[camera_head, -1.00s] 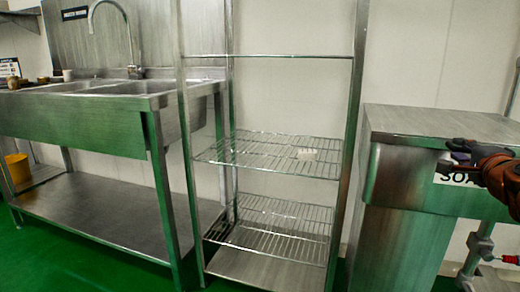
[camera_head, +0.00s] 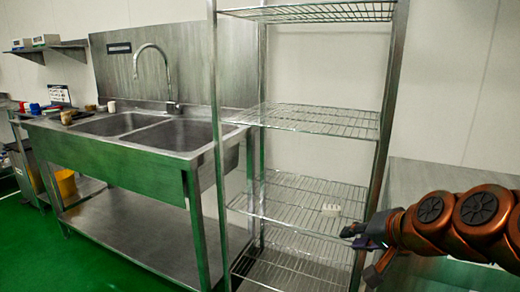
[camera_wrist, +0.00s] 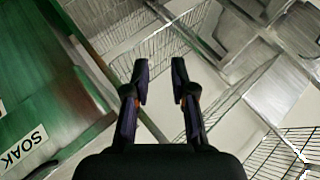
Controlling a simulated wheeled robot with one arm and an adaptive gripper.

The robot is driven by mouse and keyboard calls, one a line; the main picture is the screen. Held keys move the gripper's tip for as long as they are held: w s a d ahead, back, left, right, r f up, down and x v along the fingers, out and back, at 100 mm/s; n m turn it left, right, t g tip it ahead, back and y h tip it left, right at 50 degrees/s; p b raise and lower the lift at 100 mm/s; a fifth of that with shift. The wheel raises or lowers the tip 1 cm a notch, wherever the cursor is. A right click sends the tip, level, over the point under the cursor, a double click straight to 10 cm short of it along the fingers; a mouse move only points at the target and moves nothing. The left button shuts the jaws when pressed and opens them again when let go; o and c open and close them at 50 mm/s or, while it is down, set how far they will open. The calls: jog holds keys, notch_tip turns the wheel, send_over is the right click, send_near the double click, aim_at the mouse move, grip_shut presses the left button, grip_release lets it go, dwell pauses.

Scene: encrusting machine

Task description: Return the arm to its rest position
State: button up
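My arm (camera_head: 465,225) reaches in from the right edge in the head view, orange-brown and roughly level. My gripper (camera_head: 358,258) is at its left end, in front of the right post of the wire rack (camera_head: 385,110). In the wrist view my gripper (camera_wrist: 159,80) shows two dark fingers spread apart with a clear gap. Nothing is between them.
A steel counter (camera_head: 430,180) stands behind my arm. A steel double sink (camera_head: 170,135) is at the left. Green floor (camera_head: 25,245) is open at lower left.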

jog(key=s+a+r+n+g+h+p, duration=0.1)
jog(key=s+a+r+n+g+p, duration=0.15)
jog(key=s+p, duration=0.35)
jog(key=s+a+r+n+g+p, duration=0.2)
jog(key=s+a+g+p, duration=0.1)
jog(key=s+p, duration=0.3)
jog(key=s+d+r+n+g+h+p, duration=0.1)
jog(key=s+d+r+g+p, duration=0.1)
jog(key=s+p, duration=0.3)
jog(key=s+d+r+n+g+h+p, duration=0.1)
jog(key=s+r+g+h+p, duration=0.1)
jog(key=s+p, duration=0.4)
jog(key=s+r+g, duration=0.1)
jog(key=s+r, duration=0.1)
jog(key=s, duration=0.1)
jog(key=shift+s+d, duration=0.35)
jog(key=shift+s, duration=0.05)
jog(key=shift+r, duration=0.1)
